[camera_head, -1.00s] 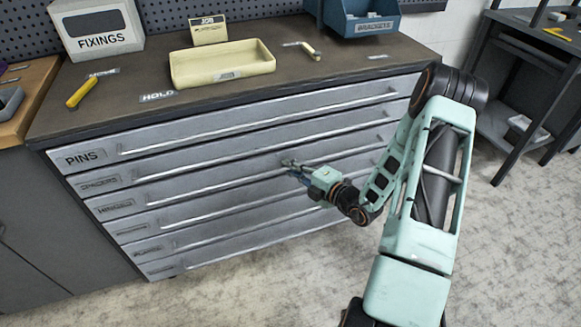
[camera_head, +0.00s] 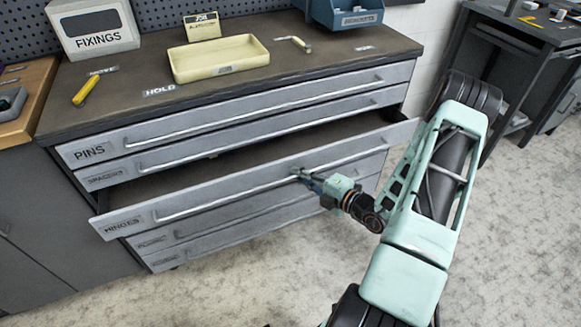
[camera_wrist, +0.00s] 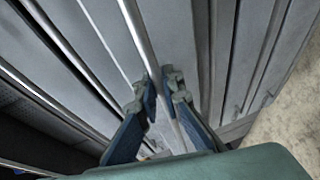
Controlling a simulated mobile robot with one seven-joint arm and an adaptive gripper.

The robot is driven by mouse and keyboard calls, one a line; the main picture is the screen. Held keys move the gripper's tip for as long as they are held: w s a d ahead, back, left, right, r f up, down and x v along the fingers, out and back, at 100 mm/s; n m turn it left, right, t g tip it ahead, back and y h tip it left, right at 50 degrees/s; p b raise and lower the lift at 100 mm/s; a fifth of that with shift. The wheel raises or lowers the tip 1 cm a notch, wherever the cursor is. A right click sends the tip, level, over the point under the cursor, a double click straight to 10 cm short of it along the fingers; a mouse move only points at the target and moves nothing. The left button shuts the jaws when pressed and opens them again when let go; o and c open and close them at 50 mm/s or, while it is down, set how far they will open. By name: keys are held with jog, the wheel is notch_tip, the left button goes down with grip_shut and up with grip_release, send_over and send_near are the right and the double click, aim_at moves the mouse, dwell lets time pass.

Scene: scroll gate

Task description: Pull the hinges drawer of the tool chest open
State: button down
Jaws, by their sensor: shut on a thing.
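The tool chest (camera_head: 78,130) has a stack of wide grey drawers with long bar handles. The hinges drawer (camera_head: 130,224), third from the top, is pulled partway out, and its dark inside shows behind its front. My gripper (camera_head: 300,174) is shut on the hinges drawer handle (camera_head: 230,194) near the middle of the bar. In the wrist view the two fingers of my gripper (camera_wrist: 163,92) stand on either side of the handle bar (camera_wrist: 137,30). The pins and spacers drawers above are closed, as are the drawers below.
On the chest top are a yellow tray (camera_head: 218,68), a fixings box (camera_head: 97,33), a blue brackets bin (camera_head: 345,14), a yellow-handled tool (camera_head: 85,90) and a small tool (camera_head: 299,44). A dark bench (camera_head: 530,45) stands at the right. Pale floor in front is clear.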

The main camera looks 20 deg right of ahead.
jog(key=s+d+p, duration=0.2)
jog(key=s+p, duration=0.1)
jog(key=s, duration=1.9)
jog(key=c, duration=2.3)
grip_release()
jog(key=shift+s+d, duration=0.1)
jog(key=v, duration=1.2)
jog(key=shift+r, duration=0.1)
